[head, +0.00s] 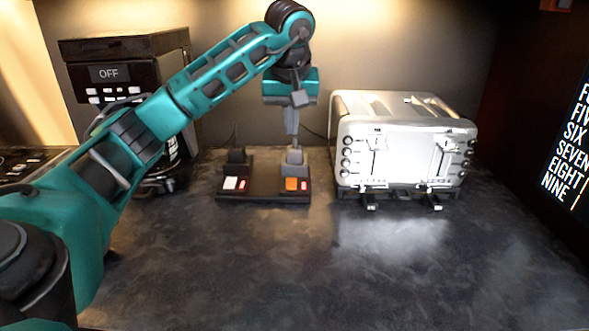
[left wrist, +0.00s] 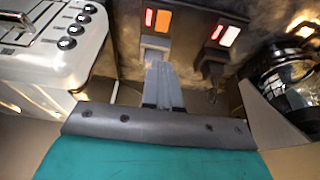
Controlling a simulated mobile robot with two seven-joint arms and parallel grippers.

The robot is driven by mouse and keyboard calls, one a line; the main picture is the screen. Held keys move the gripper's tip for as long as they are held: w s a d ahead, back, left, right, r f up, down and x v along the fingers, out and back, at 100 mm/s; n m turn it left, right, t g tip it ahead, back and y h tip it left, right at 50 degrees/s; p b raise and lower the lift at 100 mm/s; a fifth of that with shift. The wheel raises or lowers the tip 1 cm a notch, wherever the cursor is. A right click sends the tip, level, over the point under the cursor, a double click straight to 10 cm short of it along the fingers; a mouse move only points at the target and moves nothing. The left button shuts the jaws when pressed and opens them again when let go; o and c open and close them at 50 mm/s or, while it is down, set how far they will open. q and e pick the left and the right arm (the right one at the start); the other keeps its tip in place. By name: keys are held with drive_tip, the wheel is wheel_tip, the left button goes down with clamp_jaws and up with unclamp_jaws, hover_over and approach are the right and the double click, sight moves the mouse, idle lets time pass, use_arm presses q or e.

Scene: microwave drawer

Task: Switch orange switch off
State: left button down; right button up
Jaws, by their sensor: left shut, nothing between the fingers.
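The orange switch (head: 291,184) is on the right half of a dark switch board (head: 262,196) on the counter. A thin red strip shows beside its orange face. It also shows at the top of the left wrist view (left wrist: 162,21). My left gripper (head: 293,145) points down just behind the orange switch, over the block at its back. Its fingers (left wrist: 158,70) are together and empty. In the left wrist view, the tips reach the block behind the orange face; I cannot tell if they touch it. My right gripper is not in view.
A white switch (head: 230,183) sits left of the orange one. A silver toaster (head: 400,145) stands close on the right. A black coffee machine (head: 115,75) stands on the left. The counter in front (head: 330,270) is clear.

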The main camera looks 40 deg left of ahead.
sight(293, 180)
use_arm(q)
drive_tip(key=shift+f, duration=0.1)
drive_tip(key=x, duration=0.4)
drive_tip(key=b+x, duration=0.1)
drive_tip(key=x, duration=0.8)
drive_tip(key=shift+s+d+f, duration=0.15)
drive_tip(key=shift+d+f, duration=0.1)
drive_tip(key=shift+f, duration=0.3)
